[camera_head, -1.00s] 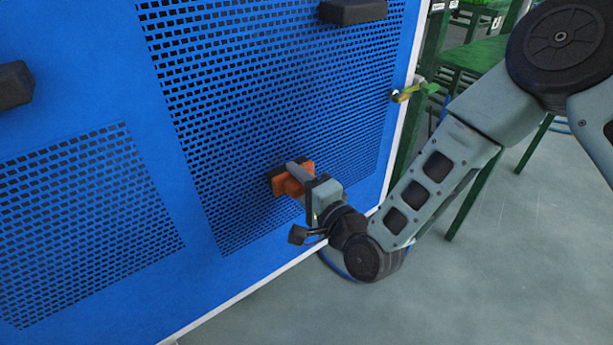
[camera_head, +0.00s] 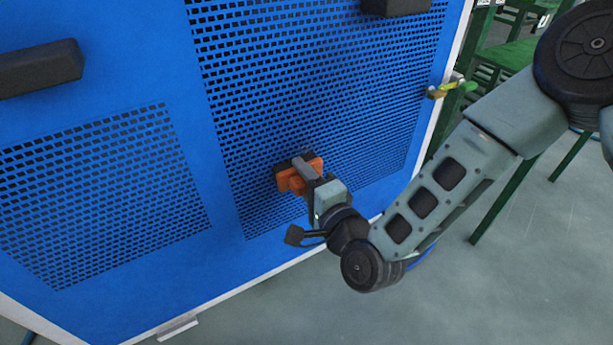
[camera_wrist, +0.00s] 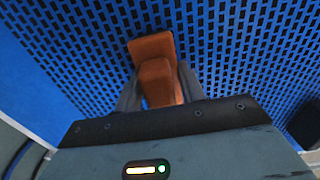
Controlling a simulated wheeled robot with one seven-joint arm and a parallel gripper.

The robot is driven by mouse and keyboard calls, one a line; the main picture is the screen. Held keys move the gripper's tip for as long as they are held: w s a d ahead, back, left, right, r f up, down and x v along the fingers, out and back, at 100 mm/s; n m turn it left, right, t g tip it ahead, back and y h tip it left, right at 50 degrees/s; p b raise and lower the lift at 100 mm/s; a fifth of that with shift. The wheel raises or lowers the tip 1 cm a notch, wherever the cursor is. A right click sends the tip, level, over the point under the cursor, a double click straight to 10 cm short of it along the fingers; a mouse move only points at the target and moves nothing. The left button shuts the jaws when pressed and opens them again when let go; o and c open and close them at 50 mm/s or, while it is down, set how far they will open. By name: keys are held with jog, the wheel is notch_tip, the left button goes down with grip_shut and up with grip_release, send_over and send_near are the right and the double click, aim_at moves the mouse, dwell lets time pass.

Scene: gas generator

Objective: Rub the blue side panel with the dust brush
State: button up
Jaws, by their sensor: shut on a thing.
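The blue side panel (camera_head: 225,180) fills the left and middle of the head view, with two perforated grille areas. It also fills the top of the wrist view (camera_wrist: 75,65). The dust brush (camera_head: 290,180) is orange with a dark edge and lies against or very close to the right grille, low down. My gripper (camera_head: 308,172) is shut on the brush. In the wrist view the brush's orange body (camera_wrist: 152,47) shows between my fingers (camera_wrist: 160,88), up at the grille. Whether its bristles touch the panel cannot be told, as they are hidden.
Black handles stick out of the panel at the left (camera_head: 40,68) and top (camera_head: 395,7). A yellow-green valve (camera_head: 452,88) is at the panel's right edge. Green metal frames (camera_head: 510,75) stand behind on the right. Grey floor (camera_head: 520,270) is open at lower right.

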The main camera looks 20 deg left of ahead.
jog(key=shift+w+r, duration=0.2)
jog(key=shift+r, duration=0.3)
jog(key=shift+w+d+f+p, duration=0.1)
jog(key=shift+w+d, duration=1.2)
jog(key=shift+w, duration=0.2)
jog(key=shift+w+d+r+p, duration=0.1)
jog(key=shift+w+d, duration=1.15)
jog(key=shift+w, duration=0.25)
jog(key=shift+w+d+f+p, duration=0.1)
jog(key=shift+w+d, duration=1.2)
jog(key=shift+w, duration=0.2)
jog(key=shift+d+r+p, duration=0.1)
jog(key=shift+r+p, duration=0.55)
jog(key=shift+r, duration=0.15)
jog(key=shift+s+a, duration=2)
jog(key=shift+s, duration=0.3)
jog(key=shift+s+a, duration=2)
jog(key=shift+s, duration=0.3)
jog(key=v, duration=0.6)
jog(key=shift+p, duration=0.35)
jog(key=shift+v, duration=1.5)
jog(key=shift+w, duration=0.1)
